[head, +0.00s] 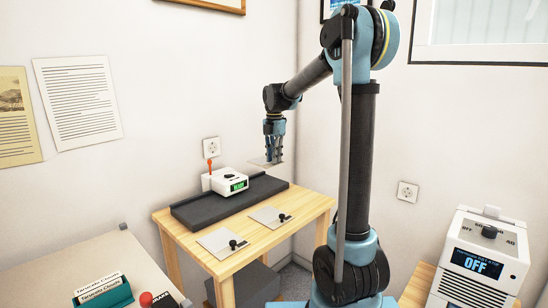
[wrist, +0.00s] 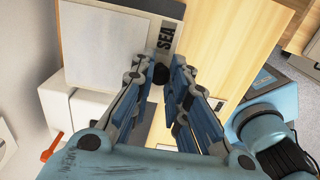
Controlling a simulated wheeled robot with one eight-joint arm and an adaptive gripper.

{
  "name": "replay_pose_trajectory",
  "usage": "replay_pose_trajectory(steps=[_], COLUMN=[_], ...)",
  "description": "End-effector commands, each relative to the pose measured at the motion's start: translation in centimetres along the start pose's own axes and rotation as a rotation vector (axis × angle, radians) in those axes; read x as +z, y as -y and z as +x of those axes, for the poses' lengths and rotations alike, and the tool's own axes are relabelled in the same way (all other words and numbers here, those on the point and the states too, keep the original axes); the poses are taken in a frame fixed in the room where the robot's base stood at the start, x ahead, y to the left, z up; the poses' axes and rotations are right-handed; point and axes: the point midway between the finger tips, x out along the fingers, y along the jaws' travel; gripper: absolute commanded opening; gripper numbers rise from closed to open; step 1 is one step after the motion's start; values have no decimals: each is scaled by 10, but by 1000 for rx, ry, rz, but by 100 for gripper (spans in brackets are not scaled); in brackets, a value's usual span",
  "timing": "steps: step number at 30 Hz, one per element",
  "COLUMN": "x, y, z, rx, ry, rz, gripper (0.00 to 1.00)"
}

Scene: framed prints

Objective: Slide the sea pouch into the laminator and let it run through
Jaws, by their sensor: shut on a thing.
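My gripper (head: 274,148) is shut on the black knob (wrist: 158,78) of the sea pouch. The sea pouch (wrist: 108,48) is a pale flat sheet with a dark strip marked SEA. In the head view the pouch (head: 261,161) is held in the air, above and beyond the right side of a white machine (head: 227,181). This machine looks like the laminator. It has a lit green display and a raised red lever, and stands at a long dark tray (head: 188,218). In the wrist view the machine (wrist: 90,118) shows below the pouch, partly hidden by my gripper.
Two more flat pouches with black knobs lie on the wooden table (head: 254,243), one left (head: 217,243) and one right (head: 266,215). A white box with a dial and an OFF display (head: 479,264) stands at the right. A desk with boxes and a red button (head: 146,299) is front left.

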Motion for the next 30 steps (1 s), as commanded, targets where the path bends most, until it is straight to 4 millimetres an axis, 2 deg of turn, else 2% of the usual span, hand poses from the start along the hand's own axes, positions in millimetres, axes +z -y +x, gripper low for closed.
replay_pose_trajectory(steps=[30], x=[0], y=[0], z=[25], rx=[0], ry=[0], rz=[0], gripper=[0])
